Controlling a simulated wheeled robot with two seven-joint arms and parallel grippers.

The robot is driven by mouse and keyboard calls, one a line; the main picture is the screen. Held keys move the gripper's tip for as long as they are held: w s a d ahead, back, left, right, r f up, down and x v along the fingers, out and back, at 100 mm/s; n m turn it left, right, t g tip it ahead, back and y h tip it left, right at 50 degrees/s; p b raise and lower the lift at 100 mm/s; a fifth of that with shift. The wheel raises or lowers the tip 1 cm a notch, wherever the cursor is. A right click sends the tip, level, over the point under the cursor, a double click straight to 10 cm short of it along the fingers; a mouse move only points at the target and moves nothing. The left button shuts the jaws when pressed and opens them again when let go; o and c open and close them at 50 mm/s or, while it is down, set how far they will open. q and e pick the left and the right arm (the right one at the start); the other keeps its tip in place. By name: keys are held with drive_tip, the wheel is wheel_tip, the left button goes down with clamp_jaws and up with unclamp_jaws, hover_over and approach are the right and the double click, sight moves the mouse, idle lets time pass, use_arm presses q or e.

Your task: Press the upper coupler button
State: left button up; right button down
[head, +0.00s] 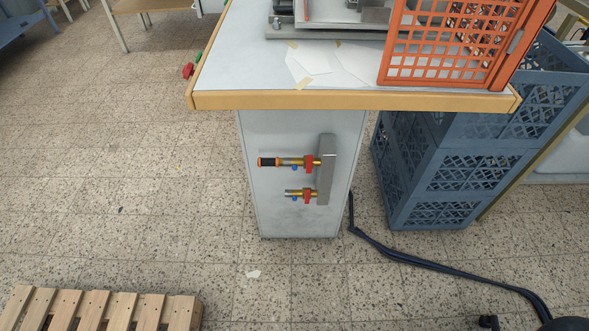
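Two brass couplers stick out to the left from a grey upright block (326,172) on the front of the light grey cabinet. The upper coupler (300,162) has a red ring (309,164) and a small blue part (294,168) on its underside. An orange and black plug end (268,162) sits at its left end. The lower coupler (301,195) has a red ring and a small blue part, with no orange end. I cannot tell which small part is the button. Neither of my grippers shows in the head view.
The wood-edged worktop (350,101) overhangs the couplers. An orange crate (445,60) stands on it; blue crates (455,165) stand right of the cabinet. A dark hose (430,262) runs over the floor. A wooden pallet (100,308) lies front left. The floor left of the cabinet is clear.

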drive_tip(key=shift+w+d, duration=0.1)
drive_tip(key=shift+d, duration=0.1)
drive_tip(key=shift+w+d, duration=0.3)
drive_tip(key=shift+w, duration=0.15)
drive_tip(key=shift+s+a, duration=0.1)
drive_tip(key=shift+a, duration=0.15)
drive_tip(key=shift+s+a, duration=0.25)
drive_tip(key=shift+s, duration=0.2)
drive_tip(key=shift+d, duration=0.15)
